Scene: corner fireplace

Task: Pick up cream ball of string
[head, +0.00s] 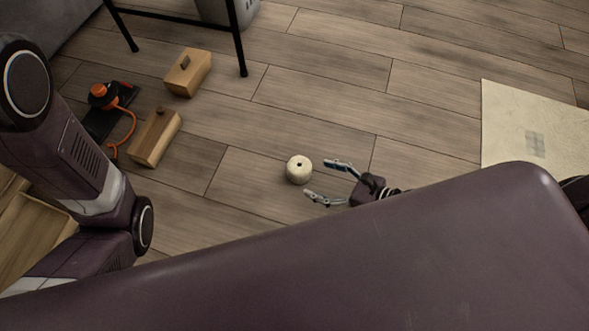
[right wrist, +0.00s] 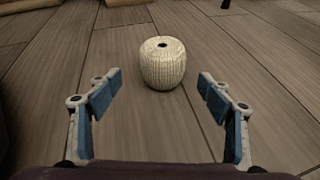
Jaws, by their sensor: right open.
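The cream ball of string (head: 299,170) sits upright on the wooden floor in the head view, a squat round ball with a dark hole in its top. My right gripper (head: 326,180) is open just to its right, fingers pointing at it. In the right wrist view the ball (right wrist: 163,64) stands ahead of and roughly centred between the open fingertips (right wrist: 160,82). The fingers look apart from it, and nothing is between them. My left arm comes in at the left of the head view, but its gripper does not show.
Two wooden blocks (head: 188,72) (head: 155,137) and an orange corded item (head: 99,91) on a dark plate lie at left. A black-legged piece of furniture (head: 240,45) stands at the back. A pale sheet (head: 523,120) lies at right. The floor around the ball is clear.

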